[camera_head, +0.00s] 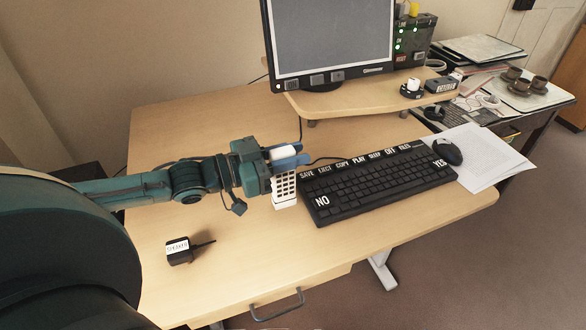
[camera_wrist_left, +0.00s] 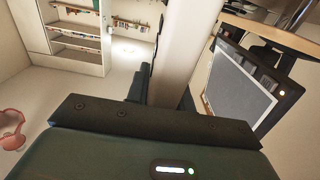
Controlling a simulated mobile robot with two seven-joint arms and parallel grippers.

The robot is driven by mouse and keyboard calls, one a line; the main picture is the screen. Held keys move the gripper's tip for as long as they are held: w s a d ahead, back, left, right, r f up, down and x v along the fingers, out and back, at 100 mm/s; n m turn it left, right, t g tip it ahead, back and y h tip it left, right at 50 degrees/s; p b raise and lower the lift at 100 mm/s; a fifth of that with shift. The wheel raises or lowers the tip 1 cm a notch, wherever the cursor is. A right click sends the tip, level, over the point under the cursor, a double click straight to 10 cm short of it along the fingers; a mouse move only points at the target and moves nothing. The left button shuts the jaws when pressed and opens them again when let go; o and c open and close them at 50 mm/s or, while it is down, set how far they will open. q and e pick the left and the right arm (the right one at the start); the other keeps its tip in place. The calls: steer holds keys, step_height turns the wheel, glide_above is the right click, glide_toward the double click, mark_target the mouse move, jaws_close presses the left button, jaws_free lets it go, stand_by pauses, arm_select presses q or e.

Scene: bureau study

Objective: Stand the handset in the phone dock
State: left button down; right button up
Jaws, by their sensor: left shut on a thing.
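The white handset (camera_head: 285,188) with a dark-keyed pad is held by my left gripper (camera_head: 298,155). The blue fingers are shut around its upper part, and the keypad part hangs below them, over the desk just left of the keyboard. I cannot tell whether its lower end touches the desk. In the left wrist view a pale upright bar (camera_wrist_left: 185,50) rises beyond the gripper body, probably the handset. A small black stand with a white piece (camera_head: 411,88) is on the raised shelf; I cannot tell whether it is the phone dock. My right gripper is not in view.
A black keyboard (camera_head: 380,185) and mouse (camera_head: 447,151) lie right of the gripper. A monitor (camera_head: 330,40) stands on the shelf (camera_head: 350,101) behind. A labelled black object (camera_head: 178,251) lies at front left. The desk's left back (camera_head: 180,125) is clear.

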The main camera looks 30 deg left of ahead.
arm_select(q)
step_height(320, 180, down, 3)
steer(key=shift+r, duration=0.15)
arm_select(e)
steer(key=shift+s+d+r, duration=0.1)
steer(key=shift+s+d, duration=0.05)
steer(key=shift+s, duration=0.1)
arm_select(q)
steer(key=shift+b, duration=0.3)
steer(key=c, duration=1.2)
jaws_free()
steer(key=shift+f, duration=0.2)
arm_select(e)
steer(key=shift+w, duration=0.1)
arm_select(q)
steer(key=shift+r, duration=0.1)
steer(key=p+v, duration=0.2)
steer(key=v, duration=0.5)
steer(key=shift+s+a+p, duration=0.15)
steer(key=shift+a+p, duration=0.05)
steer(key=shift+p, duration=0.2)
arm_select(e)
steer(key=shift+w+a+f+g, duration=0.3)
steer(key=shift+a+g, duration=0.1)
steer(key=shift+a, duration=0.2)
